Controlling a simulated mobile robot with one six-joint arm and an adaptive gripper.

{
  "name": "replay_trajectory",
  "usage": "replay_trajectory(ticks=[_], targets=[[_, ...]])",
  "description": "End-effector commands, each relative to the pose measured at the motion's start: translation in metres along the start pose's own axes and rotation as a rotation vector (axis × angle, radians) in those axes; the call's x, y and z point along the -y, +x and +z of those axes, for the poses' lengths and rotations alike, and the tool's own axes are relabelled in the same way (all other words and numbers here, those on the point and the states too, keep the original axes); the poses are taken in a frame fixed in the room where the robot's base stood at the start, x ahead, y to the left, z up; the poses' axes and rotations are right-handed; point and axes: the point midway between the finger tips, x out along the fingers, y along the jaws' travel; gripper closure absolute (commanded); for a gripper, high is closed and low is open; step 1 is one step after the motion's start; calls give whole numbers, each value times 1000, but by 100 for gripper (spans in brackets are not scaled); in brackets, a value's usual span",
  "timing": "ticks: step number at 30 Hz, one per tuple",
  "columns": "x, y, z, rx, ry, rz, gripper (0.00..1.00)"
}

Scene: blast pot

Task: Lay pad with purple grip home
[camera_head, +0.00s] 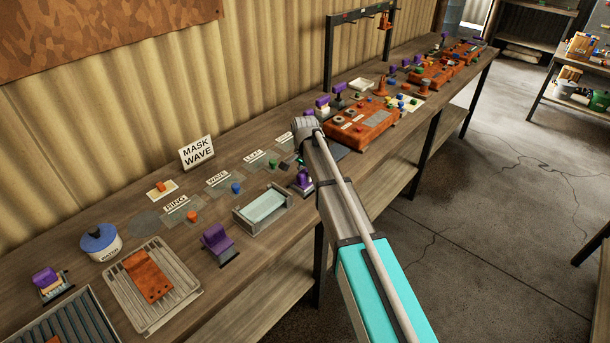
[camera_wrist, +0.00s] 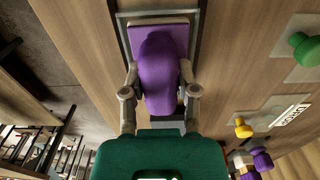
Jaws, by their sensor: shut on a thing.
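A pad with a purple grip (camera_wrist: 158,75) is between the fingers of my gripper (camera_wrist: 158,95) in the wrist view. My gripper is shut on the grip. A flat purple face (camera_wrist: 185,32) shows behind the grip, inside a grey frame (camera_wrist: 122,30). I cannot tell whether the pad rests in that frame or hangs above it. In the head view a purple-gripped piece (camera_head: 303,178) shows at the end of my arm, at the bench's front edge. My arm hides part of it, and the fingers are hidden there.
An open tray with a pale floor (camera_head: 243,222) stands left of my gripper. Another purple-gripped piece (camera_head: 217,240) is left of that. An orange block (camera_head: 362,126) is behind my arm. A sign (camera_head: 197,152), a blue-lidded pot (camera_head: 101,244) and a slatted tray (camera_head: 188,290) are further left.

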Motion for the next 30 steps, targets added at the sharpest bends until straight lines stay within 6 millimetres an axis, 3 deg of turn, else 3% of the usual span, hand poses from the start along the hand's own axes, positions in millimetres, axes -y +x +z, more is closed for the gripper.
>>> replay_trajectory(ticks=[10, 11, 17, 30], targets=[[0, 6, 0, 0, 0, 0, 100], [0, 6, 0, 0, 0, 0, 59], [0, 5, 0, 0, 0, 0, 22], [0, 5, 0, 0, 0, 0, 21]])
